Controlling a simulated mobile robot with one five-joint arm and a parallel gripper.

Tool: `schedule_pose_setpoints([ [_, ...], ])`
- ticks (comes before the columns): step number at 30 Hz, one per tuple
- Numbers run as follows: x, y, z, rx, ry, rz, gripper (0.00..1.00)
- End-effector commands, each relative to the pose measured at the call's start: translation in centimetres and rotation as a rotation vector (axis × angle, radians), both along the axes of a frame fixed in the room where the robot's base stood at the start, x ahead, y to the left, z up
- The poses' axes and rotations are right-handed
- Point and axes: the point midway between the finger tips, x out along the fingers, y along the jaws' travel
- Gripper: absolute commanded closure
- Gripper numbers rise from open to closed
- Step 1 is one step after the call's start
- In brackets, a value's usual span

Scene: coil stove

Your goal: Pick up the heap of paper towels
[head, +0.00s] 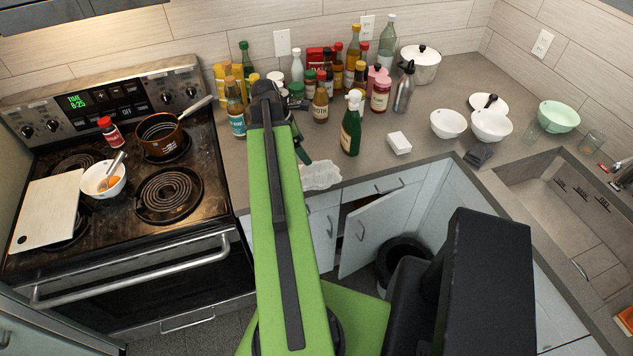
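A pale, crumpled, low heap (320,175) lies at the front edge of the counter, just left of centre; it looks like the paper towels, though its material is hard to make out. My green arm reaches up the middle of the head view and hides the counter to the left of the heap. The dark end of my gripper (302,153) shows just right of the arm, above and left of the heap in the picture. Whether its fingers touch the heap or are apart from each other cannot be seen.
Several bottles (322,98) crowd the counter behind, with a green bottle (351,128) and a white block (399,143) to the right. The stove (115,232) is at left. A cabinet door (370,232) stands open below, beside a black bin (402,256).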

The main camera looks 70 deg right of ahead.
Motion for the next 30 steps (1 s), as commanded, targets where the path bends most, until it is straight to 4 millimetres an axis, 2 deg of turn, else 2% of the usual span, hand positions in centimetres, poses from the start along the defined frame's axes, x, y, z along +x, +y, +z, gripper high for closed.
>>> schedule_pose_setpoints([
  [1,-0.4,-0.3,-2.2,-0.001,0.000,-0.002,0.13],
  [6,-1.5,-1.1,-5.3,-0.001,-0.001,-0.001,0.13],
  [14,-2.0,-1.3,-5.7,-0.001,-0.001,-0.001,0.13],
  [21,-4.0,-1.7,-9.4,-0.001,0.000,-0.002,0.13],
  [24,-4.3,-2.0,-10.3,-0.001,0.000,-0.002,0.13],
  [30,-4.4,-2.1,-9.9,-0.001,0.000,-0.002,0.13],
])
